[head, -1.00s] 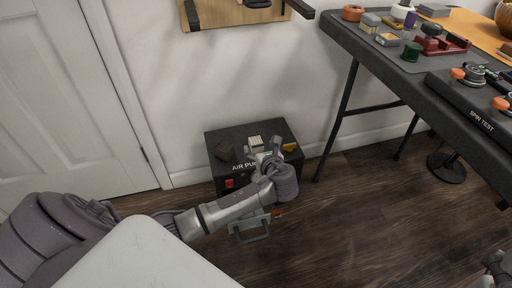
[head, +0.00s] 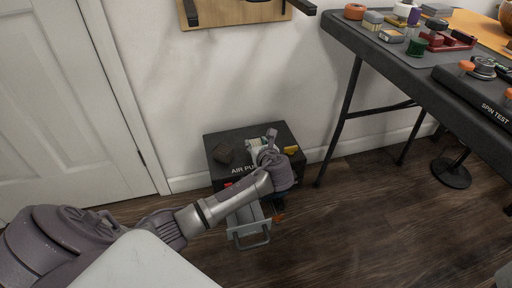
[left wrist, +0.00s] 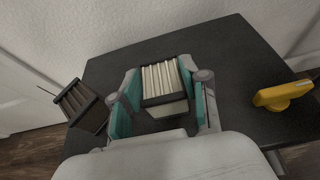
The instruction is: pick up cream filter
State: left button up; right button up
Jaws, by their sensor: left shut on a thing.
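The cream filter (left wrist: 165,82) is a pleated block with a dark frame in the left wrist view. It is between the teal-padded fingers of my left gripper (left wrist: 159,98), which is shut on it. In the head view the cream filter (head: 252,144) is partly hidden by my left gripper (head: 262,147), at the top of the black air purifier box (head: 283,133). I cannot tell whether the filter still touches the box top. My right gripper is not in view.
A dark brown filter (head: 223,153) lies at the left of the box top, and a yellow piece (head: 291,150) is at its right. A grey drawer with a handle (head: 253,238) sticks out in front. A workbench (head: 390,62) with parts stands at the right.

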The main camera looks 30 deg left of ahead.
pick_arm(q)
jog(key=shift+c, duration=0.6)
